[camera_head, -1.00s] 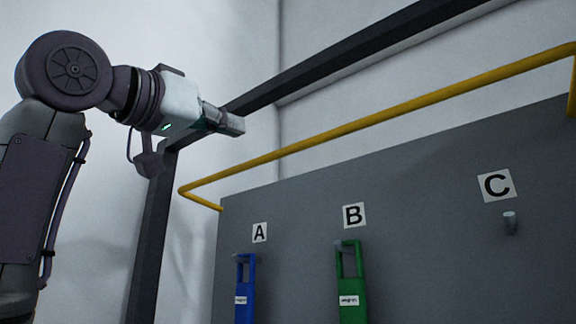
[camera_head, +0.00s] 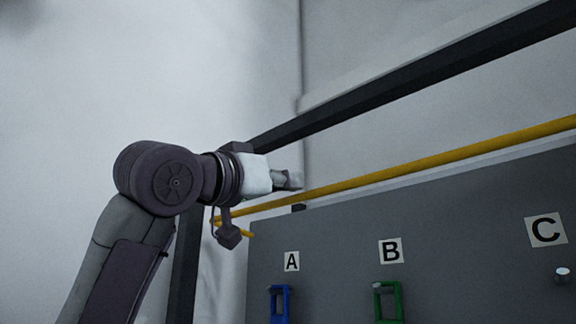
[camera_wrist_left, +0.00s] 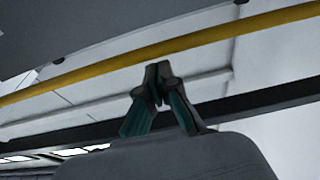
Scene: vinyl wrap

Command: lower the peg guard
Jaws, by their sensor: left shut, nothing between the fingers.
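The peg guard is a yellow bar (camera_head: 420,165) running along the upper part of the grey pegboard (camera_head: 340,250). Its left bend (camera_head: 217,219) shows behind my left wrist, and its right end is out of view. My left gripper (camera_head: 296,180) is just above the bar's left part; I cannot tell whether they touch. In the left wrist view, its fingertips (camera_wrist_left: 157,70) are together with nothing between them. There the yellow bar (camera_wrist_left: 100,68) passes just beyond the fingertips. My right gripper is not in view.
Labels A (camera_head: 291,261), B (camera_head: 390,251) and C (camera_head: 545,230) mark the board. A blue package (camera_head: 280,303) hangs below A and a green one (camera_head: 388,301) below B. Peg C (camera_head: 562,276) is bare. A dark frame beam (camera_head: 400,85) crosses above the bar.

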